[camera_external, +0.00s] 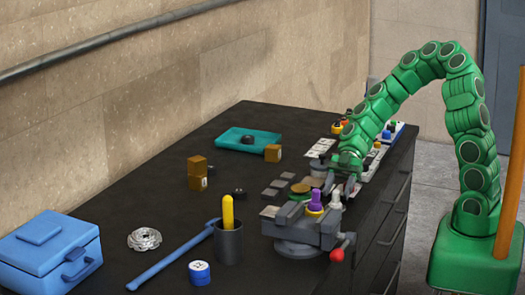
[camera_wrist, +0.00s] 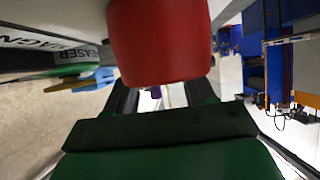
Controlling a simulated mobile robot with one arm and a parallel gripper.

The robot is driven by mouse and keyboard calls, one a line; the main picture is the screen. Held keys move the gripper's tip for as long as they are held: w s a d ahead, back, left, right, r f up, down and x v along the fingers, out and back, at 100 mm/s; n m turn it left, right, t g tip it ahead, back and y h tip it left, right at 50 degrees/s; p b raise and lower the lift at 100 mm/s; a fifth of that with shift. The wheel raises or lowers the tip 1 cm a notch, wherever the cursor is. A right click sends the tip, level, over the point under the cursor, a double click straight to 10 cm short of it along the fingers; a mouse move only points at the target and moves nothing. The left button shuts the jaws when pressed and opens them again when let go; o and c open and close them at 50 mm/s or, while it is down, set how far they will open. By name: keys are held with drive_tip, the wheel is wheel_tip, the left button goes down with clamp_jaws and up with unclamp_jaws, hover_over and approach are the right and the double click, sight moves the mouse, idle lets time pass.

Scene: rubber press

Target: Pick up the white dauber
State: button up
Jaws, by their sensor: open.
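The white dauber (camera_external: 336,197) stands upright at the right part of the grey vise (camera_external: 291,226) in the external view, beside a purple-topped dauber (camera_external: 315,199) with a yellow base. My gripper (camera_external: 349,184) is open, close above and just behind the white dauber; I cannot tell whether they touch. In the wrist view the dark fingers of my gripper (camera_wrist: 163,96) are apart. A large red object (camera_wrist: 160,42) close to the camera hides much of the space between and beyond them. A small purple bit (camera_wrist: 155,92) shows there. The white dauber is not clearly identifiable in that view.
The vise's red-knobbed handle (camera_external: 342,247) sticks out at the front right. Left of it stand a dark cup (camera_external: 229,244) with a yellow tool and a blue-white tin (camera_external: 199,273). Small blocks crowd the vise's back.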

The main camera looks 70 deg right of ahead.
clamp_jaws()
idle(0.3)
drive_tip(key=shift+r, duration=0.15)
